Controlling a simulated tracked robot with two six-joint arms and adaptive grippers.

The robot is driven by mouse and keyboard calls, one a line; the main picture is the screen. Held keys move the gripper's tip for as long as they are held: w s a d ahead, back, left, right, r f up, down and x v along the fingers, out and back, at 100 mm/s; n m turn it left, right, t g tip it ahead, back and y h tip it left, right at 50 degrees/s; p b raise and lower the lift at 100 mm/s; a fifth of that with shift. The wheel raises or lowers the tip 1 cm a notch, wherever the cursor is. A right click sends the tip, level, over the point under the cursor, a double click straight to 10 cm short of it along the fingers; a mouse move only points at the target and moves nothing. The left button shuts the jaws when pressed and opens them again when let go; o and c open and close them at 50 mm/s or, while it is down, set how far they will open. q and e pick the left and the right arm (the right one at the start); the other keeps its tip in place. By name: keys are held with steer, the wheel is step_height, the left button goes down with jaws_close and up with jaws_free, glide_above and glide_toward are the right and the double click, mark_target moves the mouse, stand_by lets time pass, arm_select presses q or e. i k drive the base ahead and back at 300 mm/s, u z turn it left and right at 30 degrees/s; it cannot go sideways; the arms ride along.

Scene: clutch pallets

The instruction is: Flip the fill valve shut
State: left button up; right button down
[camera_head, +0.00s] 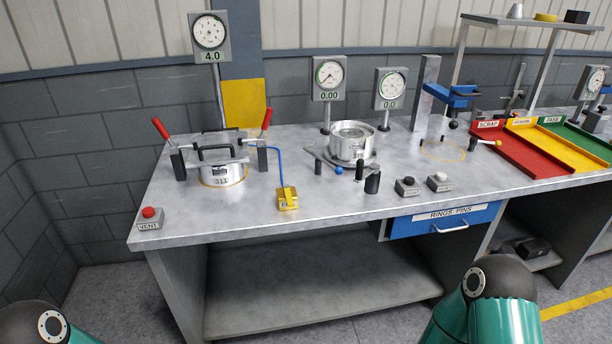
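A small yellow valve block (287,199) sits on the grey bench, left of the middle. I take it for the fill valve; the label on its front is too small to read surely. A blue hose (281,165) runs from it up and left to the clamping fixture. I cannot tell which way its lever is set. The fixture holds a silver clutch part (222,174) marked 311 under a black handle, between two red-handled clamps (161,130). Only dark and green links of my arms show at the bottom corners, well short of the bench. Neither gripper is in view.
A gauge (210,38) behind the fixture reads 4.0. A red vent button (149,218) stands at the bench's front left corner. Right of the valve are a second silver part (352,142), two buttons and coloured trays (545,152). Bench surface around the valve's front is clear.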

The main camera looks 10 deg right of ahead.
mark_target(289, 201)
steer(key=i, duration=0.9)
steer(key=u, duration=0.1)
